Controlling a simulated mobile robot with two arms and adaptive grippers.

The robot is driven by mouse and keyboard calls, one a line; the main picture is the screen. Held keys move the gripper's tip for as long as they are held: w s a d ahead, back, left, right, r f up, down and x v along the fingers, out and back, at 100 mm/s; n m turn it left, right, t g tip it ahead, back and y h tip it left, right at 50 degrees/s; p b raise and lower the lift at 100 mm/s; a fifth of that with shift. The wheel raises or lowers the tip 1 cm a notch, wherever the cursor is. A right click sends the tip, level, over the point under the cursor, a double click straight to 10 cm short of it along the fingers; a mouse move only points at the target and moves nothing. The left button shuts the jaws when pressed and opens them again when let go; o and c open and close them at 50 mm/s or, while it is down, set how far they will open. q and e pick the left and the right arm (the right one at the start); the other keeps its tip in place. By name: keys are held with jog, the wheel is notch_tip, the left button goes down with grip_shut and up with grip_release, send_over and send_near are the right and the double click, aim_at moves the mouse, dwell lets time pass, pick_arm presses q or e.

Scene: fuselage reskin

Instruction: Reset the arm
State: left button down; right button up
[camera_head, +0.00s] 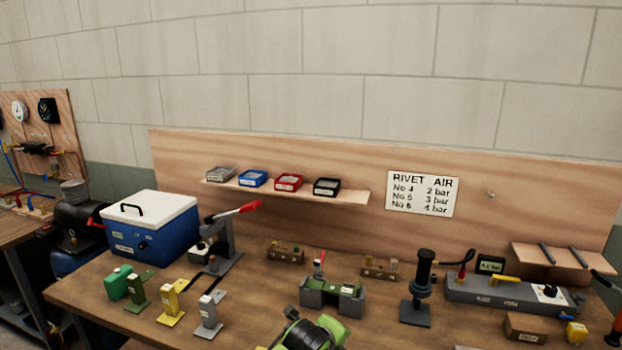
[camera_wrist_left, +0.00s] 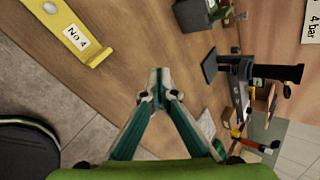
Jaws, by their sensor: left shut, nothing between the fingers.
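My left gripper (camera_wrist_left: 158,85) shows in the left wrist view with its two teal fingers together at the tips. It is shut and empty, above the wooden workbench (camera_wrist_left: 120,105). In the head view, a green and black part of my arm shows at the bottom edge, in front of the bench (camera_head: 250,290); the fingertips cannot be made out there. My right gripper is in neither view.
A blue cooler (camera_head: 150,235), a red-handled press (camera_head: 225,235), yellow (camera_head: 170,303) and grey (camera_head: 208,317) stands, a green-grey fixture (camera_head: 332,295), a black upright tool (camera_head: 420,285) and a grey gauge unit (camera_head: 510,295) stand on the bench. Small bins (camera_head: 288,182) sit on a shelf behind.

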pick_arm(q)
jog(key=s+a+f+n+g, duration=0.1)
jog(key=s+a+f+n, duration=0.4)
jog(key=s, duration=0.4)
jog(key=s+a+f+n+g, duration=0.1)
jog(key=s+a+f+n, duration=0.4)
jog(key=s+n, duration=0.4)
jog(key=s+a+r+n+g+y, duration=0.2)
jog(key=s+a+n+y, duration=0.2)
jog(key=s+a+n, duration=1.1)
jog(key=s+a+f+m+g+b, duration=0.1)
jog(key=s+f, duration=0.2)
jog(key=f, duration=0.6)
jog(key=s+f+m+b, duration=0.1)
jog(key=s+f+m, duration=0.1)
jog(key=f, duration=0.8)
jog(key=s+a+f+m+g+b, duration=0.1)
jog(key=s+f, duration=0.2)
jog(key=f, duration=0.6)
jog(key=s+a+f+g+b, duration=0.1)
jog(key=s+a+f+b, duration=0.1)
jog(key=s+f, duration=1.5)
notch_tip(320, 180, down, 3)
jog(key=shift+s+a+f+m+b, duration=0.2)
jog(key=shift+a+m+b, duration=0.15)
jog(key=shift+a, duration=0.25)
